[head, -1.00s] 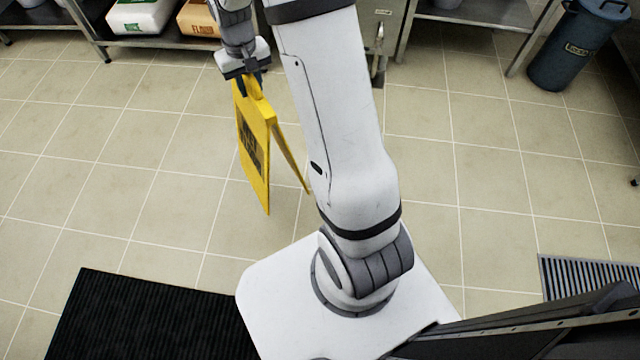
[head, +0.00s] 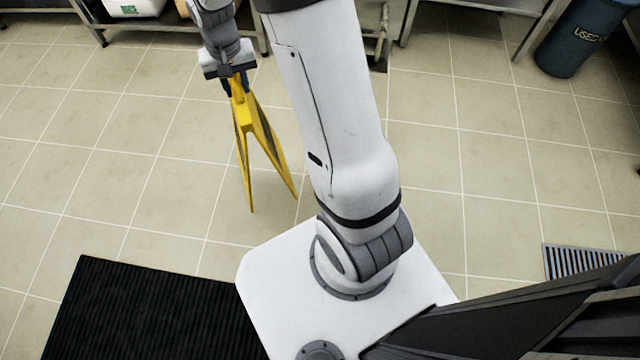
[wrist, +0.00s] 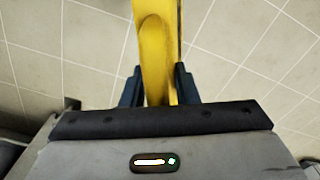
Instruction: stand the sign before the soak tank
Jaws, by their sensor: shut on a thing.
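The sign, a yellow A-frame floor sign (head: 262,132), hangs upright with its two panels spread, to the left of my arm in the head view. My gripper (head: 237,84) is shut on its top edge. In the wrist view the sign's yellow top (wrist: 157,60) sits between the two dark fingers of my gripper (wrist: 159,86). I cannot tell whether the sign's feet touch the floor. I cannot make out the soak tank for sure; a metal unit at the top of the head view is mostly behind my arm.
A black mat (head: 150,312) lies at the lower left. A floor grate (head: 582,262) is at the right. A blue bin marked USED (head: 574,40) stands at the top right. Steel shelving (head: 150,22) lines the top left. The tiled floor around the sign is clear.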

